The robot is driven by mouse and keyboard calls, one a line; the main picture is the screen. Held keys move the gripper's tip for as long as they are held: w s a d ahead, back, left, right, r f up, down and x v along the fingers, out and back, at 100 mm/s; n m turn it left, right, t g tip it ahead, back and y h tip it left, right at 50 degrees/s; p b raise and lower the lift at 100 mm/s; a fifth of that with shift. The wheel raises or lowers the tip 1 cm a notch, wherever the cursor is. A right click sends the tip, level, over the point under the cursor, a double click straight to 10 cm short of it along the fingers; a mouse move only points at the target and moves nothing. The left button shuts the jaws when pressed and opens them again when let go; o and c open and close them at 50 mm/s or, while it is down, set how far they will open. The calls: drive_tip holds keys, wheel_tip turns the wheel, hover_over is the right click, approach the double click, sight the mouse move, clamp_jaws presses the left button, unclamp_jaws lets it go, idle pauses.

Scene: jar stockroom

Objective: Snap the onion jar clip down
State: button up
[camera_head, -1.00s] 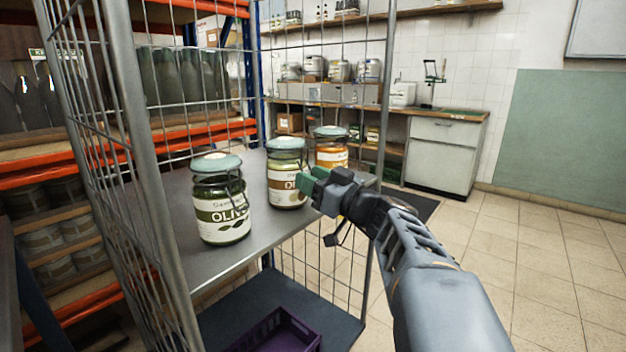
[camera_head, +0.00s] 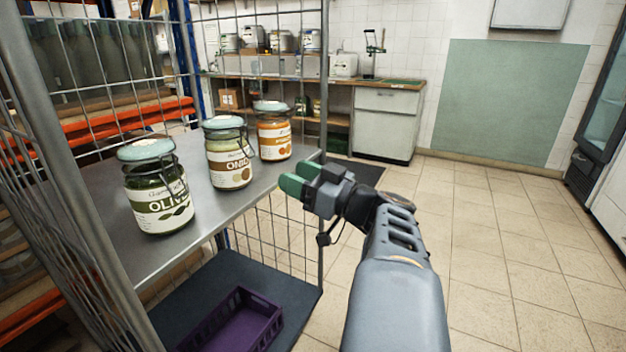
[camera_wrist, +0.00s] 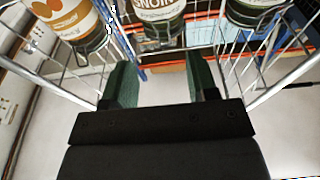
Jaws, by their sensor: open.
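The onion jar (camera_head: 229,170), with a pale blue-green lid and a brown-and-white label, stands upright in the middle of three jars on the grey shelf (camera_head: 165,245). A thin wire clip (camera_head: 246,143) shows at its right side near the lid; whether it is up or down I cannot tell. My gripper (camera_head: 303,187) is open and empty, in front of and to the right of the onion jar, apart from it. In the wrist view, the green fingers (camera_wrist: 160,82) are spread, and the onion jar's lower part (camera_wrist: 158,14) shows beyond them at the top; its lid is out of frame.
The olive jar (camera_head: 158,190) stands left of the onion jar, and an orange-labelled jar (camera_head: 273,138) to its right. Wire cage sides and posts (camera_head: 324,80) flank the shelf. A purple crate (camera_head: 240,325) sits on the lower deck. Tiled floor (camera_head: 480,270) on the right is clear.

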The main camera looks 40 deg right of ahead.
drive_tip(key=shift+v, duration=1.7)
